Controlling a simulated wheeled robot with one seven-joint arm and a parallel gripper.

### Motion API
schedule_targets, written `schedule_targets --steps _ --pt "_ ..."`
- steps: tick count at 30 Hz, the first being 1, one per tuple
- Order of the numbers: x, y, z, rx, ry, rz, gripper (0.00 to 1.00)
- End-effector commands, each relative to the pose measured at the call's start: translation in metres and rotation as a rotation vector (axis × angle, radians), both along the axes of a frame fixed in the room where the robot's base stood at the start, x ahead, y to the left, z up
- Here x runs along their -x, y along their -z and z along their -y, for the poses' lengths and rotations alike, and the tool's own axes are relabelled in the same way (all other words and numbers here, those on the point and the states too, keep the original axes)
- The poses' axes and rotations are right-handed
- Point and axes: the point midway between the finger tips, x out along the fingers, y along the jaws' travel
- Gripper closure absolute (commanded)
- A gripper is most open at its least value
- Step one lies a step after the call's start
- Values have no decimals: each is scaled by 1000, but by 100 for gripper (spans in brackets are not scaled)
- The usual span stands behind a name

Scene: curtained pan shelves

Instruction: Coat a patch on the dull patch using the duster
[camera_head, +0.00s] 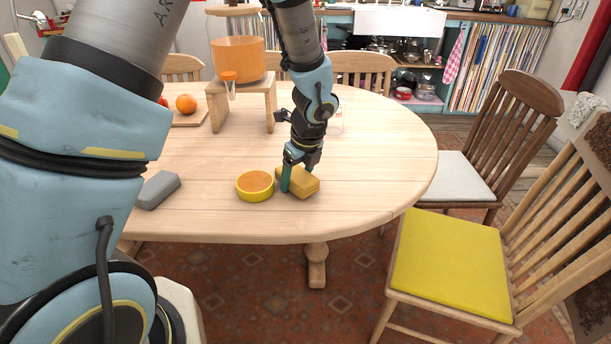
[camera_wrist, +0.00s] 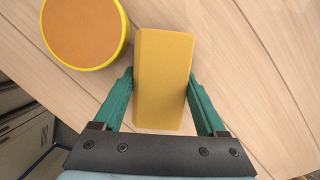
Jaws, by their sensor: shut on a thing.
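My gripper (camera_head: 297,178) is at the front of the round wooden table (camera_head: 375,185), pointing down. Its green fingers are shut on the two sides of a yellow-tan block (camera_head: 307,184), which looks like the duster. The block also shows between the fingers in the wrist view (camera_wrist: 163,75). It is at or just above the tabletop; I cannot tell if it touches. A round yellow tub (camera_head: 255,190) with an orange-brown top stands just left of the block, apart from it; it also shows in the wrist view (camera_wrist: 82,30). I cannot make out a dull patch in either view.
A grey block (camera_head: 158,189) lies on the table to the left. Behind, a small wooden stand (camera_head: 258,90) holds an orange container (camera_head: 238,58), with an orange fruit (camera_head: 186,103) on a board beside it. Chairs stand at the right, one with a yellow seat (camera_head: 448,262). The table right of my gripper is clear.

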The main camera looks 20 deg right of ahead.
Motion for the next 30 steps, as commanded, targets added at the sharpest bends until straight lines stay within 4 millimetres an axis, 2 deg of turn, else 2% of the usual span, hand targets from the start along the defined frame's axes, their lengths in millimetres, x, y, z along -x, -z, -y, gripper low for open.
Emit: schedule_targets --steps 1,3,15,20,30 --pt "-2 3 -7 -11 -7 -2 100" --pt "-4 3 -7 -11 -7 -2 100" --pt "-25 1 5 -7 -6 0 100" --pt "-22 1 12 -4 -3 0 100" --pt "-7 1 40 0 1 -2 100"
